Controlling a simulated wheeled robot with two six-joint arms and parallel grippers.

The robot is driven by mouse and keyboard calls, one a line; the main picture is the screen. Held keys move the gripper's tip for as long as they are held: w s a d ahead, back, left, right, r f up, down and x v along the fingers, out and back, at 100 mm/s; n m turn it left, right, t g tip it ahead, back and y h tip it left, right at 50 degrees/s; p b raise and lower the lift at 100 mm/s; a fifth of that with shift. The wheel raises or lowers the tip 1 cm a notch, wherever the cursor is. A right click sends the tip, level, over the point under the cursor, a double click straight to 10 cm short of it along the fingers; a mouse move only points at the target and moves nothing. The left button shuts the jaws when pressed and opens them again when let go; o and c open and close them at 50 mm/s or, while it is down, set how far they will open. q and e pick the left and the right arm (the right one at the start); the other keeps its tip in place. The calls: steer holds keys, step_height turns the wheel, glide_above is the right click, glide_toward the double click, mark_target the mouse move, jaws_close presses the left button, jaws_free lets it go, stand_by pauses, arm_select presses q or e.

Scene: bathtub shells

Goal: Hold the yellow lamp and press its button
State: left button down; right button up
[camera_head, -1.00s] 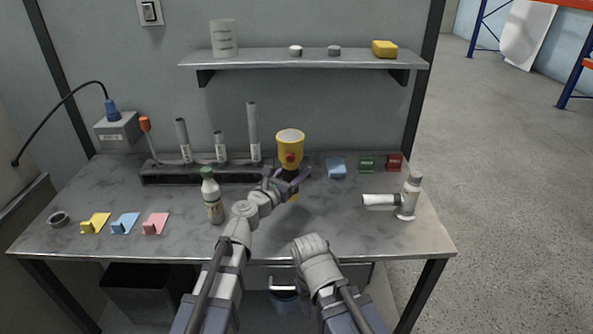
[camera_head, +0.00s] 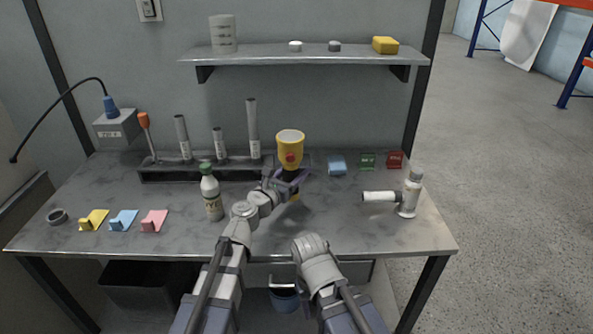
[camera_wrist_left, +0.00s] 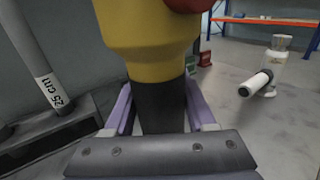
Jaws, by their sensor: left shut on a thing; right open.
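The yellow lamp (camera_head: 289,145) stands near the back middle of the table in the head view, its pale round face up. A red button (camera_head: 291,158) is on the side facing me. My left gripper (camera_head: 290,183) is shut around the lamp's dark handle, which also shows between the purple fingers in the left wrist view (camera_wrist_left: 160,106). A little yellow shows below the fingers; I cannot tell whether the lamp touches the table. My right gripper (camera_head: 311,246) is low at the table's front edge, apart from the lamp, with its fingers mostly hidden.
A white pipe-like fitting (camera_head: 410,192) stands at right. A dark rack (camera_head: 205,173) with upright tubes is behind, under a shelf (camera_head: 305,58). The table between the lamp and the fitting is mostly clear.

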arm_select(q)
steer(key=shift+f+b, duration=3.35)
steer(key=shift+f, duration=0.2)
arm_select(e)
step_height(320, 180, down, 7)
arm_select(q)
steer(key=shift+f, duration=0.3)
arm_select(e)
steer(key=shift+f, duration=0.35)
jaws_close()
stand_by(1.2)
